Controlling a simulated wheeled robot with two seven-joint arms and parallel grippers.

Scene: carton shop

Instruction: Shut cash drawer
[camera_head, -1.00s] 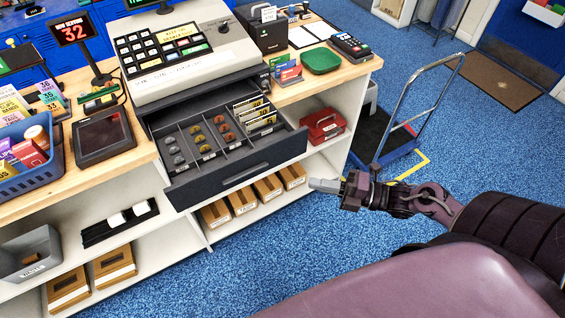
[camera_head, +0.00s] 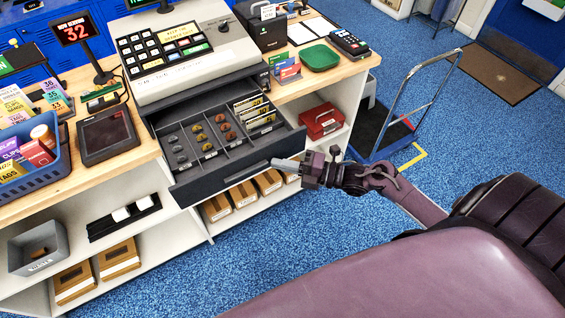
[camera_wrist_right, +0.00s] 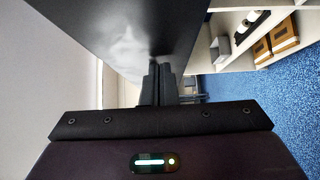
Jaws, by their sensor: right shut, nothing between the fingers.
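The dark cash drawer (camera_head: 222,184) stands pulled out below the cash register (camera_head: 185,50), with coins and notes in its compartments. My right gripper (camera_head: 280,161) is shut and empty at the right part of the drawer's front, close to its handle. In the right wrist view the shut fingers (camera_wrist_right: 158,82) point at a dark panel (camera_wrist_right: 130,28), which looks like the drawer front. I cannot tell whether they touch it. My left gripper is in neither view.
The wooden counter (camera_head: 120,160) holds a blue basket (camera_head: 40,180), a tablet (camera_head: 106,134), a green tray (camera_head: 319,57) and a card reader (camera_head: 348,43). Shelves below hold cartons and a red box (camera_head: 321,120). A hand truck (camera_head: 405,105) stands at the right on blue floor.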

